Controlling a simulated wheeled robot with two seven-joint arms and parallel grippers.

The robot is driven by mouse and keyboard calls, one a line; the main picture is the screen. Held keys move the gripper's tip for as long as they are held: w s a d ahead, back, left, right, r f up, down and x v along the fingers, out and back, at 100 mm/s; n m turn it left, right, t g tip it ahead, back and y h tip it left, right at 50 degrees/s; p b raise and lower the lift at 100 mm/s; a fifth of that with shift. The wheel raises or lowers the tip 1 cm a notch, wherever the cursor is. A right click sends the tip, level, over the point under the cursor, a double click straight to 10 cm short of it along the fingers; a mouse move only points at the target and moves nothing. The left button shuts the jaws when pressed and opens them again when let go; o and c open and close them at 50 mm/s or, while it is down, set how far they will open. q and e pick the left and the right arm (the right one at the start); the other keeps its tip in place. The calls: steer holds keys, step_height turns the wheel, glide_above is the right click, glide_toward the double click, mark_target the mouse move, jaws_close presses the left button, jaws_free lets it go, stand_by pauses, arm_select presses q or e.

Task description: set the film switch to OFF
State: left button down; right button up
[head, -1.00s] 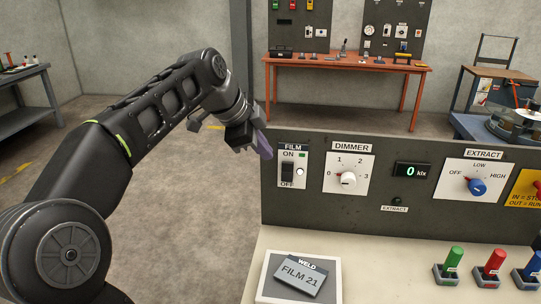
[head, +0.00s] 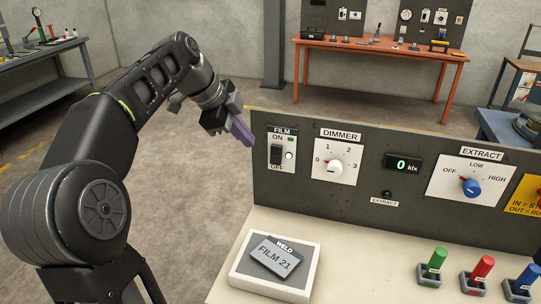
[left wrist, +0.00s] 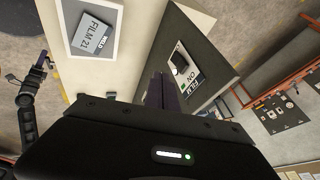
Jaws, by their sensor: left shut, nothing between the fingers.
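The FILM switch (head: 276,154) is a black rocker on a white plate at the left end of the dark panel, with ON above and OFF below. A small green mark (head: 291,139) shows beside ON, and a pale round lamp (head: 289,155) is right of the rocker. Which way the rocker is tipped is too small to tell. My left gripper (head: 245,137) is shut and empty, at the panel's left edge, apart from the switch. The left wrist view shows its fingers (left wrist: 161,91) beside the switch plate (left wrist: 183,67). A small dark arm there, probably my right, has its gripper (left wrist: 40,66) far off.
Right of the switch are the DIMMER knob (head: 335,169), a klx display (head: 402,165) and the EXTRACT knob (head: 470,187). A FILM 21 card lies on a white-framed pad (head: 312,275). Green (head: 436,260), red and blue handles stand at right. Free space lies left of the panel.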

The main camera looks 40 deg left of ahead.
arm_select(q)
steer(key=shift+d, duration=0.1)
steer(key=shift+f, duration=0.1)
steer(key=p, duration=0.1)
glide_toward(277, 164)
step_height(277, 164, down, 4)
steer(key=d, duration=0.2)
steer(key=w, duration=0.1)
steer(key=p, duration=0.1)
steer(key=w+a, duration=0.1)
steer(key=shift+w+f, duration=0.3)
steer(key=shift+w, duration=0.1)
